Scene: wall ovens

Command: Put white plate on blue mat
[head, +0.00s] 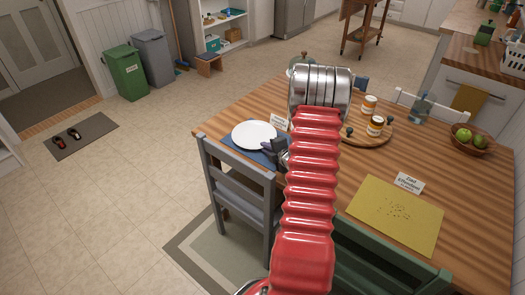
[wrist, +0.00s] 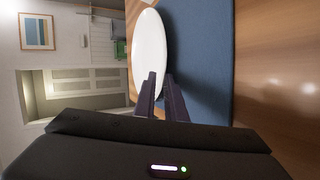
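The white plate (head: 254,134) is over the blue mat (head: 271,157), near the table's left corner. My gripper (head: 270,147) is at the near right edge of the plate, partly hidden behind my red arm. In the wrist view, the gripper's dark fingers (wrist: 160,76) are close together, one on each side of the rim of the plate (wrist: 149,45). The blue mat (wrist: 208,55) is to the right, with a dark shadow beside the plate. I cannot tell whether the plate touches the mat or is just above it.
A grey chair (head: 239,187) stands at the near left table edge, close to the gripper. A round wooden board (head: 363,137) with jars is right of my arm. A yellow mat (head: 397,216) and a fruit bowl (head: 472,141) are farther right.

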